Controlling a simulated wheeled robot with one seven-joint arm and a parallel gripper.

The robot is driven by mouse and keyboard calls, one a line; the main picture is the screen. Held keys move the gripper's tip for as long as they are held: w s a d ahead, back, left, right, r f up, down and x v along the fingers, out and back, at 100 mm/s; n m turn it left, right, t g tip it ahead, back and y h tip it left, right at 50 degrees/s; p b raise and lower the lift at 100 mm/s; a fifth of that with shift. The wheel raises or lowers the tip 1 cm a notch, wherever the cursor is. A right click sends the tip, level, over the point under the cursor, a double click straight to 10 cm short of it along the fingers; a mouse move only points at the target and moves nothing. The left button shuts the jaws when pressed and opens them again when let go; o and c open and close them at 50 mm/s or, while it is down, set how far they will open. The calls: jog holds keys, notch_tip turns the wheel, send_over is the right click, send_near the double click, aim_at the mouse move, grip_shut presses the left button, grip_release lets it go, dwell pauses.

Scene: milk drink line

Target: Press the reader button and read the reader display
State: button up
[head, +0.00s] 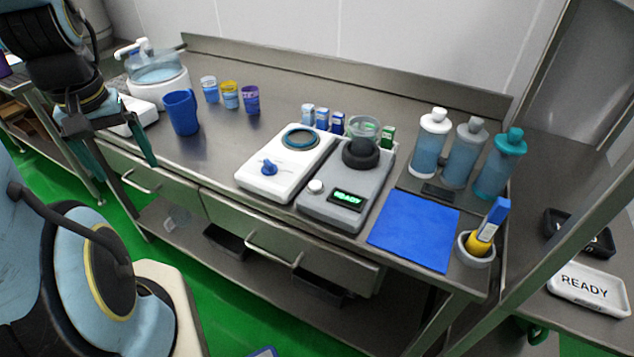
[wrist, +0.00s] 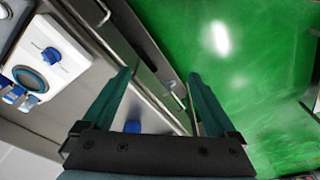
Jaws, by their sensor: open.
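The reader (head: 338,217) is a grey box on the steel bench. Its small display (head: 347,198) shows green text that looks like "READY". A round white button (head: 315,186) sits left of the display on its front. A clear cup (head: 365,132) stands in a dark ring at the reader's back. My gripper (head: 127,172) is at the left, by the bench's front edge, well apart from the reader. In the wrist view its two teal fingers (wrist: 160,80) are spread with nothing between them. The reader is not visible in the wrist view.
A white device with a blue knob (head: 269,168) stands left of the reader; the knob also shows in the wrist view (wrist: 50,54). A blue mat (head: 415,230) lies at right. A blue jug (head: 182,112) stands near my gripper. Several bottles stand behind the mat.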

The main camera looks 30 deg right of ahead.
grip_shut()
dwell(0.8)
dwell(0.4)
jog(key=shift+d, duration=0.1)
dwell(0.5)
